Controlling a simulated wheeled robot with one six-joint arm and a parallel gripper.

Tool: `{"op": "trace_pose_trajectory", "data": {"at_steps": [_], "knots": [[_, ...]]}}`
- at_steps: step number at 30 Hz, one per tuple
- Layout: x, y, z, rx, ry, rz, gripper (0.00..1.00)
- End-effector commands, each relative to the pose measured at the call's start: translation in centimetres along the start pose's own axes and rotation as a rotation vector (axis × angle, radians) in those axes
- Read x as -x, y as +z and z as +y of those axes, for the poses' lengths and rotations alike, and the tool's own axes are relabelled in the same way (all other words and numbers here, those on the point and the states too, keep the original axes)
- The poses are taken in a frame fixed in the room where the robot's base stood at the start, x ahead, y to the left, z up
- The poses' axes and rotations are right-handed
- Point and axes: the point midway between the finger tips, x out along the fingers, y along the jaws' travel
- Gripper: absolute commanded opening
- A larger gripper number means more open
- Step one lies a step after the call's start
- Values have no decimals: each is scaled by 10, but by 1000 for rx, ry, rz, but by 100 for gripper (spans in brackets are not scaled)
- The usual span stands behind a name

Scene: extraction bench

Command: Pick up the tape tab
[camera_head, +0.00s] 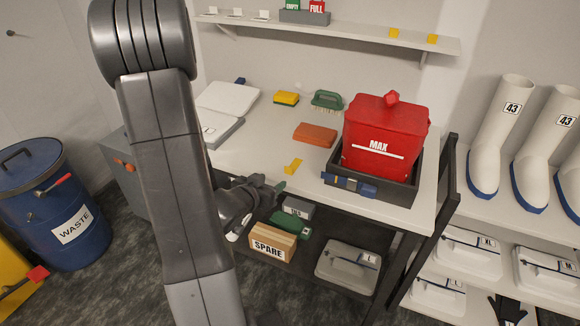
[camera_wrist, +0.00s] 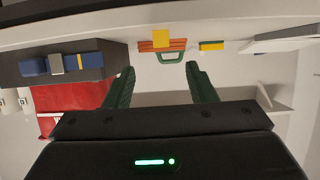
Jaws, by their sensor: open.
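The tape tab (camera_head: 293,165) is a small yellow piece at the front edge of the bench top. It lies left of the red MAX container (camera_head: 383,140). In the wrist view, which looks upside down, the tape tab (camera_wrist: 161,39) shows at top centre, between the lines of my fingers and beyond their tips. My gripper (camera_head: 279,187) is just in front of the bench edge, slightly left of and below the tab in the head view. Its green fingers (camera_wrist: 161,70) are spread, with nothing between them. The gripper and tab appear apart.
An orange block (camera_head: 315,133), a yellow sponge (camera_head: 286,98) and a green brush (camera_head: 327,99) lie behind the tab. The red container stands in a dark tray (camera_head: 410,190) at right. A SPARE box (camera_head: 272,243) is below. Two more yellow tabs (camera_head: 393,33) sit on the wall shelf.

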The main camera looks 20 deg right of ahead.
Motion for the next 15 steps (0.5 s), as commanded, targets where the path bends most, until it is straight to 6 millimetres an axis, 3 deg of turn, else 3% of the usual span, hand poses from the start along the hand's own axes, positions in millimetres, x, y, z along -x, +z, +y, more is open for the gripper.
{"op": "trace_pose_trajectory", "data": {"at_steps": [6,15], "knots": [[-40,1,0,0,1,-3,51],[-60,1,-1,0,-2,-2,51]]}}
